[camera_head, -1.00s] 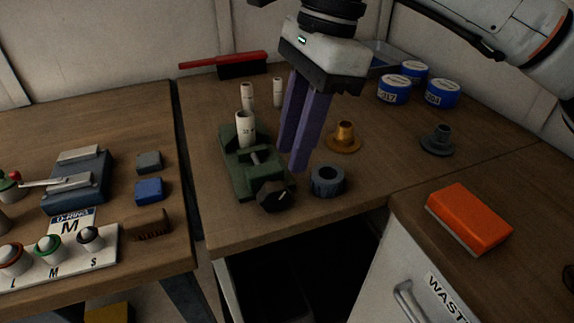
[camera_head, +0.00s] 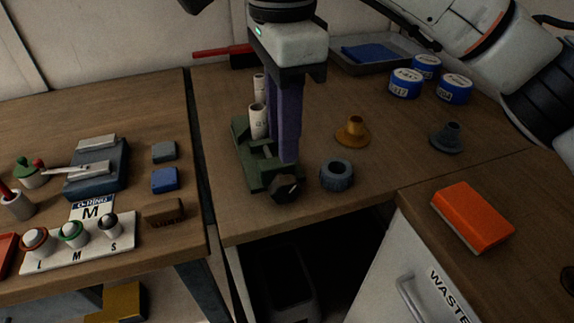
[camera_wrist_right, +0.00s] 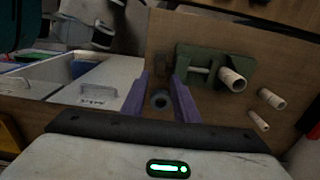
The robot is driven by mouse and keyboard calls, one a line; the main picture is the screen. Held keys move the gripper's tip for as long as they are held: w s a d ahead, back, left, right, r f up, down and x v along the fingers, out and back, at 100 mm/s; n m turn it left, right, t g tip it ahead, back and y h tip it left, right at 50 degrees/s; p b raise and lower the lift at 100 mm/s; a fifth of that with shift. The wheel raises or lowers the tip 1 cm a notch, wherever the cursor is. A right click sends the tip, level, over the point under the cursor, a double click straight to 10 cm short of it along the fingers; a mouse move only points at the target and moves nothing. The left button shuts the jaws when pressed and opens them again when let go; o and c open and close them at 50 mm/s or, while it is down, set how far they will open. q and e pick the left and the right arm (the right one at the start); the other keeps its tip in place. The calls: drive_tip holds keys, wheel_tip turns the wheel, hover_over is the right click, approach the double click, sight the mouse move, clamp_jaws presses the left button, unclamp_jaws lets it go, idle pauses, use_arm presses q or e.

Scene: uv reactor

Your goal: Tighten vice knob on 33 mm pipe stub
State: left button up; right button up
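The green vice (camera_head: 246,152) stands on the middle table with a white pipe stub (camera_head: 258,122) upright at its jaws. Its black knob (camera_head: 286,188) is at the front end, facing the table's front edge. My right gripper (camera_head: 289,157) points down with purple fingers just above and behind the knob, hiding part of the vice. The green vice (camera_wrist_right: 228,66) is beyond the fingers there. My left gripper is not in view.
The grey ring (camera_head: 337,175) lies right of the knob. More white stubs (camera_head: 259,84) stand behind the vice. A brass flanged part (camera_head: 352,132), a grey one (camera_head: 447,137) and blue tins (camera_head: 405,82) are to the right.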

sight(290, 178)
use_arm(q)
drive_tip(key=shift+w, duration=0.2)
use_arm(e)
wheel_tip(290, 178, down, 10)
drive_tip(key=shift+d+r, duration=0.1)
clamp_jaws()
drive_tip(key=y+b, duration=0.2)
drive_tip(key=b, duration=0.1)
drive_tip(key=shift+w+d+f+g, duration=0.15)
drive_tip(key=shift+d+f+g, duration=0.15)
drive_tip(key=shift+f, duration=0.1)
drive_tip(key=shift+y+b, duration=0.5)
drive_tip(key=shift+r+g+y+b, duration=0.25)
drive_tip(key=shift+g+y+b, duration=0.1)
drive_tip(key=shift+y, duration=0.15)
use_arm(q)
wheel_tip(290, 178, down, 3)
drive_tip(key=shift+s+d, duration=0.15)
use_arm(e)
drive_tip(key=shift+r, duration=0.1)
